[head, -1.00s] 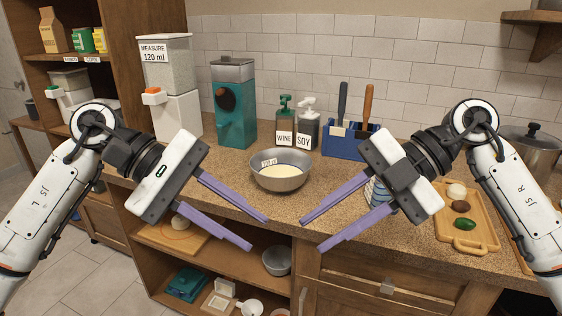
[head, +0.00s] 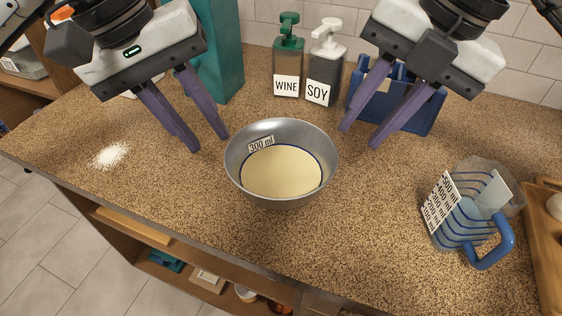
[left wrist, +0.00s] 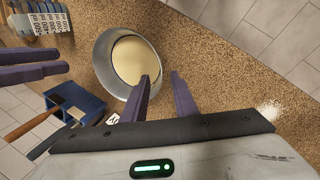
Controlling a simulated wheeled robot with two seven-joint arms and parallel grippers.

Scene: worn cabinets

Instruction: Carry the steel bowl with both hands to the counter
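The steel bowl (head: 280,130) stands upright on the speckled counter (head: 200,212). It has a "300 ml" label and a dark blue line inside, with pale cream-coloured contents near that line. My left gripper (head: 210,143) is open and empty, just left of the bowl. In the left wrist view, one left finger overlaps the rim of the bowl (left wrist: 104,70); I cannot tell whether it touches. My right gripper (head: 360,137) is open and empty, to the right of the bowl with a small gap. Its fingers also show in the left wrist view (left wrist: 30,73).
A WINE bottle (head: 288,66) and a SOY bottle (head: 324,70) stand behind the bowl. A blue holder (head: 398,105) is behind my right gripper. A measuring jug (head: 468,215) stands at right. White powder (head: 110,155) lies at left. The counter's front is clear.

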